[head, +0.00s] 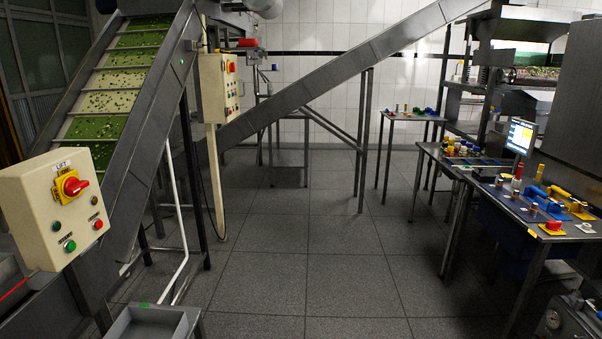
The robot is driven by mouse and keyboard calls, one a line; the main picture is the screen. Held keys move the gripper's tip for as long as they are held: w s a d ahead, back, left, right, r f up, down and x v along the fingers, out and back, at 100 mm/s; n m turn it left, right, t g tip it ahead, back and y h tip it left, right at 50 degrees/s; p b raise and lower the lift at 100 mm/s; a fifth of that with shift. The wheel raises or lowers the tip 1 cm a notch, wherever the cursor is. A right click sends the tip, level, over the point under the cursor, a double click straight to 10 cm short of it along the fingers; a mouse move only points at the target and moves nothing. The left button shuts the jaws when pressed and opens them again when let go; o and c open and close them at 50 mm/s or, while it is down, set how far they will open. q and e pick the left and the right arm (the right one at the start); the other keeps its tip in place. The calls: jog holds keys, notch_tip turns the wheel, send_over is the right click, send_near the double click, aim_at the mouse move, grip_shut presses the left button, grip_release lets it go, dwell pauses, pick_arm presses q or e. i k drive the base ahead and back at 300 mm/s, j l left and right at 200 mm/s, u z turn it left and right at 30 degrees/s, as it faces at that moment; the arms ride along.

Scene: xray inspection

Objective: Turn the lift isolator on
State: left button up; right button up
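The lift isolator (71,187) is a red rotary handle on a yellow plate. It sits on a cream control box (30,222) at the left, under a label reading LIFT. The red handle looks tilted, close to horizontal; I cannot read the position marks on the plate. A red button (98,225) and a green button (70,246) are below it on the same box. Neither of my grippers shows in the head view.
An inclined conveyor (118,80) with green pieces rises behind the box. A second control box (218,88) stands on a post further back. Tables (480,178) with tools and bottles line the right. A grey bin (150,322) is at the lower left. The middle floor is clear.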

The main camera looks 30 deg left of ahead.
aim_at(71, 186)
jog(key=i+u, duration=0.2)
jog(key=i, duration=0.4)
jog(key=i+l+u, duration=0.25)
jog(key=i, duration=0.35)
jog(key=i+u, duration=0.55)
jog(key=u, duration=0.15)
jog(key=i+l+u, duration=0.15)
jog(key=u, duration=0.2)
jog(key=i+l+u, duration=0.1)
jog(key=u, duration=0.25)
jog(key=i+l+u, duration=0.45)
jog(key=u, duration=0.2)
